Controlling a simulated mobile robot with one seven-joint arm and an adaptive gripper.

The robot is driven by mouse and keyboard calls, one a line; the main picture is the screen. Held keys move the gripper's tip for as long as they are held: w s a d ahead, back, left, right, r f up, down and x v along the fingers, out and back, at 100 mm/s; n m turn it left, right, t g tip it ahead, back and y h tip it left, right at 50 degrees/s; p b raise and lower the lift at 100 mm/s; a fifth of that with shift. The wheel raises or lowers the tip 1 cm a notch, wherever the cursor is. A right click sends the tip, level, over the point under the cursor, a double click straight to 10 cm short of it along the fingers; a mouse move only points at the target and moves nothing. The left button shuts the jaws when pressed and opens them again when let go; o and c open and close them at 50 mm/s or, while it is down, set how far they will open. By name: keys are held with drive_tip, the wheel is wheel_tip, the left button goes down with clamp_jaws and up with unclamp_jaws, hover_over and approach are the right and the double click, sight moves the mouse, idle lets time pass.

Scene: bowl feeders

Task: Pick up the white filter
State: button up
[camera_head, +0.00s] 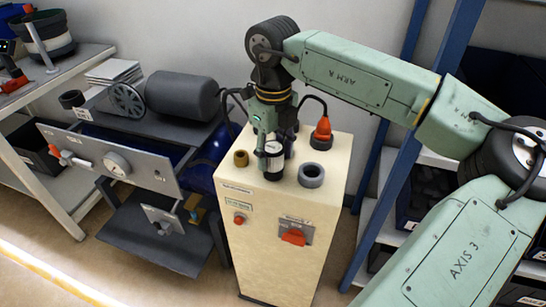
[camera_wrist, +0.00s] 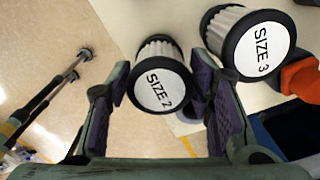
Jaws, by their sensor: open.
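In the wrist view a white pleated filter with black end rims and a "SIZE 2" label (camera_wrist: 161,90) lies between the purple pads of my gripper (camera_wrist: 160,75). The fingers are spread to either side of it, and I cannot tell whether either pad touches it. A larger white pleated filter labelled "SIZE 3" (camera_wrist: 261,45) is to the right, outside the fingers. In the head view my gripper (camera_head: 272,160) points down over the top of a cream cabinet (camera_head: 262,240). A white part shows at the gripper; the rest is partly hidden by it.
On the cabinet top, a brown ring (camera_head: 241,158) is left of my gripper, a grey ring (camera_head: 311,174) right, and an orange-topped item (camera_head: 322,132) behind right. A machine with a grey motor (camera_head: 183,96) stands left; blue-framed shelving (camera_head: 400,165) stands right.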

drive_tip(key=shift+f, duration=1.4)
drive_tip(key=shift+c, duration=0.2)
drive_tip(key=c, duration=0.9)
drive_tip(key=shift+r, duration=0.1)
